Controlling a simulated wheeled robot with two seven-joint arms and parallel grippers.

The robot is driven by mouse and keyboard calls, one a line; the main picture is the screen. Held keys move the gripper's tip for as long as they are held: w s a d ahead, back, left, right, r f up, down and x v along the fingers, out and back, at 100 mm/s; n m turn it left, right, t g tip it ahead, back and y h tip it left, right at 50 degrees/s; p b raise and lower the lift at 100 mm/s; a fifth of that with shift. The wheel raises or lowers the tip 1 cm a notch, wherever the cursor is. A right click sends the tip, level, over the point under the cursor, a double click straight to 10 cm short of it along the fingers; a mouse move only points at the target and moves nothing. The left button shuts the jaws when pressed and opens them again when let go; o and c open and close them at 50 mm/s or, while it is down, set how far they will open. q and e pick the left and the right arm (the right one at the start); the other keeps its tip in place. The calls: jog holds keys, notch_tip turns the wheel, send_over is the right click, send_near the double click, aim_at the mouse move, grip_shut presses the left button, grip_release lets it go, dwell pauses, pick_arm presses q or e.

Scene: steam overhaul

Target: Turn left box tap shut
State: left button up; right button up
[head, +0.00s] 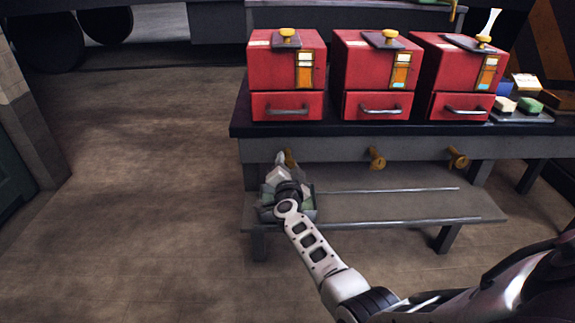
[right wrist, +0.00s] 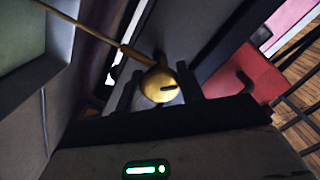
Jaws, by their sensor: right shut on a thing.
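The left box tap (head: 291,159) is a brass tap on the bench's front board, below the left red box (head: 285,75). My right gripper (head: 281,162) is at this tap and partly hides it in the head view. In the right wrist view the round brass end of the tap (right wrist: 159,86) sits between the two dark fingers of my right gripper (right wrist: 157,78), which are shut on it. A thin brass rod runs from it to the upper left. My left gripper is not in view.
Two more brass taps, a middle one (head: 376,158) and a right one (head: 458,157), stick out of the same board. A middle red box (head: 375,72) and a right red box (head: 458,75) stand on the bench. A low shelf (head: 400,207) with rails lies below. The floor at left is clear.

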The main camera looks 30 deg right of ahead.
jog(key=m, duration=0.3)
jog(key=shift+a+f+m, duration=0.1)
jog(key=shift+f+m, duration=0.05)
jog(key=shift+m, duration=0.15)
jog(key=m+b, duration=0.1)
jog(key=m, duration=0.2)
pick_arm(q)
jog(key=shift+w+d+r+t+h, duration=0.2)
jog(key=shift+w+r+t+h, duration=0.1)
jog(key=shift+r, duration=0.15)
pick_arm(e)
jog(key=shift+m, duration=1)
jog(key=o, duration=0.9)
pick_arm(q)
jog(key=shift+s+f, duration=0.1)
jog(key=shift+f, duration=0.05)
pick_arm(e)
jog(key=shift+o, duration=0.2)
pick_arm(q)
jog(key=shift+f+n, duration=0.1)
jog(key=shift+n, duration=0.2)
pick_arm(e)
jog(key=shift+r, duration=0.2)
